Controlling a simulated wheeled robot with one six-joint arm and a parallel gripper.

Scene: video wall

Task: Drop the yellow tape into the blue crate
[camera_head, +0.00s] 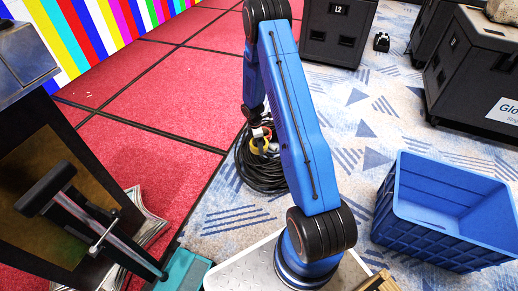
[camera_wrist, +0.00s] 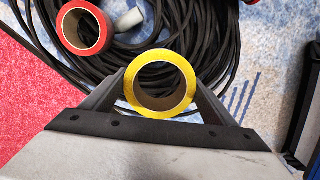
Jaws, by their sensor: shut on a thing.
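The yellow tape (camera_wrist: 161,111) is a roll held between the two fingers of my gripper (camera_wrist: 161,90) in the wrist view, with its round hole facing the camera. In the head view the yellow tape (camera_head: 259,146) shows small at the end of my blue arm, over a coil of black cable. My gripper (camera_head: 262,140) is shut on it there, partly hidden by the arm. The blue crate (camera_head: 425,238) stands open on the patterned carpet at the right, apart from the gripper. The part of its inside that shows looks empty.
A black cable coil (camera_head: 262,176) lies on the floor below the gripper, with a red tape roll (camera_wrist: 84,28) on it. Black cases (camera_head: 338,32) stand at the back. Patterned carpet (camera_head: 365,140) lies clear between the coil and the crate.

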